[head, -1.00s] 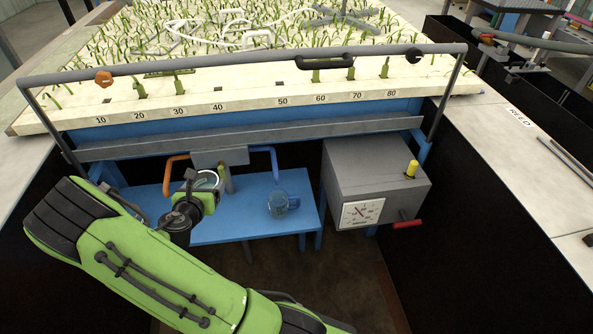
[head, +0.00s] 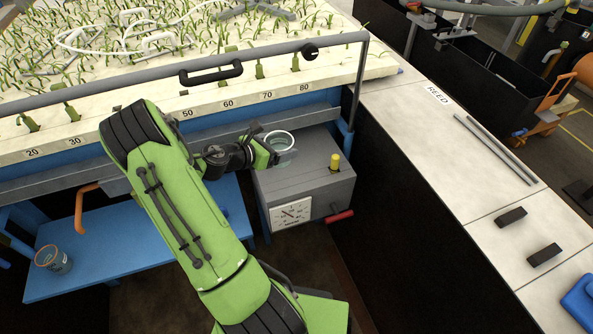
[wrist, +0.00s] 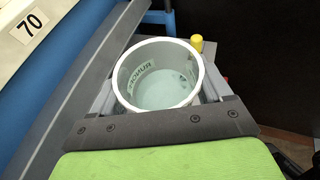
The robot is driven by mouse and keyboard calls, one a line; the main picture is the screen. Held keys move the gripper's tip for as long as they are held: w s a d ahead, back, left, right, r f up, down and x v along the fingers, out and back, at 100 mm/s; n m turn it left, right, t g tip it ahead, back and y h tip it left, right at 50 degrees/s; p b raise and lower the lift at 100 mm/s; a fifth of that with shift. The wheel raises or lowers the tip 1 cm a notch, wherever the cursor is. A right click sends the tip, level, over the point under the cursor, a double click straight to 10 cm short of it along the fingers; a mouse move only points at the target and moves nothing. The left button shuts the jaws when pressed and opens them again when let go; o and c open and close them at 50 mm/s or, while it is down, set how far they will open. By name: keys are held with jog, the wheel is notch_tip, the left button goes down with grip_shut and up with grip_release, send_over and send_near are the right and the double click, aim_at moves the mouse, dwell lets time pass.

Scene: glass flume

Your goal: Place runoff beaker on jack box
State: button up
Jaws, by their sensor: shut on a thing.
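The runoff beaker (head: 283,150) is a clear round vessel with a pale rim, upright in my gripper (head: 274,148). In the wrist view the beaker (wrist: 158,84) sits between the two fingers, its RUNOFF lettering seen reversed through the glass. My gripper is shut on its sides. The jack box (head: 312,178) is a grey box with a flat top, a dial on its front, a yellow knob and a red handle. The beaker appears over the back left part of the box top. I cannot tell whether its base touches the box.
The yellow knob (head: 335,162) stands up at the box's right side. The flume edge and grey rail (head: 230,118) run close behind. A second beaker (head: 54,260) stands on the blue bench (head: 130,245) at left. The front of the box top looks clear.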

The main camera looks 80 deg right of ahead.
jog(key=shift+s+d+f, duration=0.15)
jog(key=shift+d+f, duration=0.05)
notch_tip(320, 180, down, 10)
jog(key=b, duration=0.3)
jog(key=shift+r, duration=0.25)
jog(key=shift+a, duration=0.1)
